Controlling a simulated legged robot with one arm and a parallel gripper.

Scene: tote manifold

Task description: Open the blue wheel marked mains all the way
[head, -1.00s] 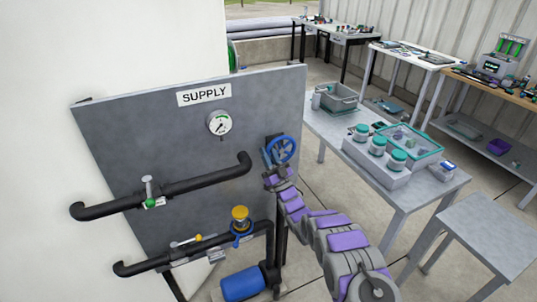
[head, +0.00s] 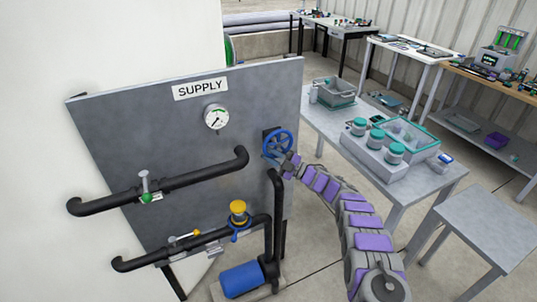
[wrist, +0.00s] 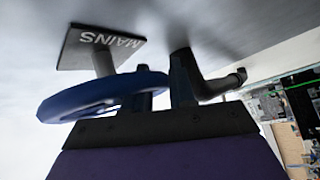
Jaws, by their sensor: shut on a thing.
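The blue wheel (head: 277,142) stands out from the right part of the grey supply panel (head: 150,130). In the wrist view the wheel (wrist: 75,100) is close up, with a dark plate marked MAINS (wrist: 100,48) behind it. My gripper (head: 284,158) is at the lower right of the wheel. In the wrist view its dark fingers (wrist: 163,85) are shut on the wheel's rim at the right side. The gripped bit of rim is partly hidden by the fingers.
A pressure gauge (head: 216,117) sits under the SUPPLY sign (head: 200,88). Black pipes (head: 185,181) with a green-marked valve (head: 146,188) run across the panel. A yellow-topped fitting (head: 238,209) and blue motor (head: 242,279) are below. A table (head: 395,185) with jars stands to the right.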

